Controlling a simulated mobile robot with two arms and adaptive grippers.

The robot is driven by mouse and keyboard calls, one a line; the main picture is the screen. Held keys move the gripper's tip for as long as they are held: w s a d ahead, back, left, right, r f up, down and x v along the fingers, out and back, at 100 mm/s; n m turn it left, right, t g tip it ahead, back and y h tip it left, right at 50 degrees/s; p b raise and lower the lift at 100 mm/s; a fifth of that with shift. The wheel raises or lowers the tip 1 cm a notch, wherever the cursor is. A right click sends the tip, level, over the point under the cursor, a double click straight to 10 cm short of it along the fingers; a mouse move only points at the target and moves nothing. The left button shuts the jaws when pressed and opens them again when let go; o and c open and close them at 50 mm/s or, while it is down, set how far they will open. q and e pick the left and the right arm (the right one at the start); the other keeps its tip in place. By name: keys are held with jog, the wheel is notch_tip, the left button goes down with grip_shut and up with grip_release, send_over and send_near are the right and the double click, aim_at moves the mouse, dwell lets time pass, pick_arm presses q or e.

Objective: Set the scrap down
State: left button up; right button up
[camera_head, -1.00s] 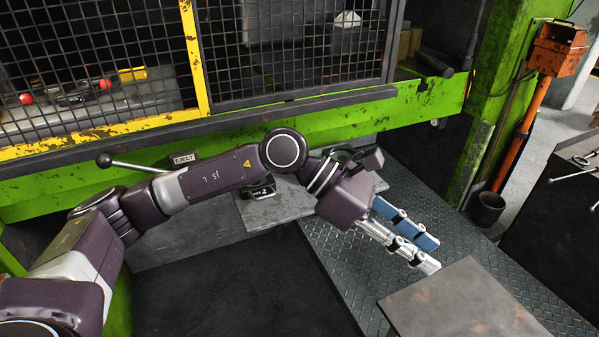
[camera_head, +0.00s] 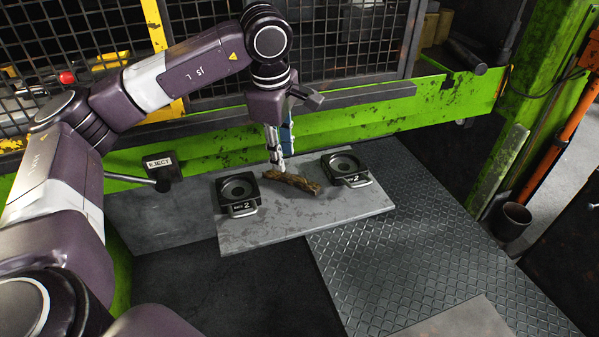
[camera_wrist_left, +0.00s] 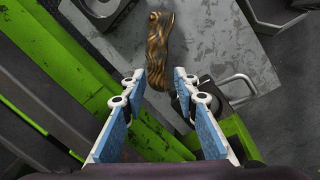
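The scrap (camera_head: 291,182) is a brown, rough, elongated piece lying on the grey metal plate (camera_head: 290,225), between two black round-topped fixtures. My left gripper (camera_head: 277,166) points down just behind the scrap's left half. My right gripper is not in view.
The left fixture (camera_head: 237,194) and right fixture (camera_head: 346,169), both marked 2, stand close on either side. An EJECT box (camera_head: 160,165) with a lever is at the left. The green press beam (camera_head: 400,112) runs behind. Treadplate flooring (camera_head: 420,245) lies at the right.

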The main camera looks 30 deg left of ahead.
aim_at(283, 176)
pick_arm(q)
jog(key=shift+s+f, duration=0.4)
jog(key=shift+s, duration=0.05)
jog(key=shift+s+a+f+p, duration=0.1)
jog(key=shift+s+f+p, duration=0.05)
jog(key=shift+f+p, duration=0.15)
jog(key=f, duration=0.2)
jog(key=w+f+p, duration=0.1)
jog(key=f, duration=0.1)
jog(key=shift+w+a+f, duration=0.1)
jog(key=shift+w, duration=0.1)
jog(key=shift+f, duration=0.4)
grip_shut()
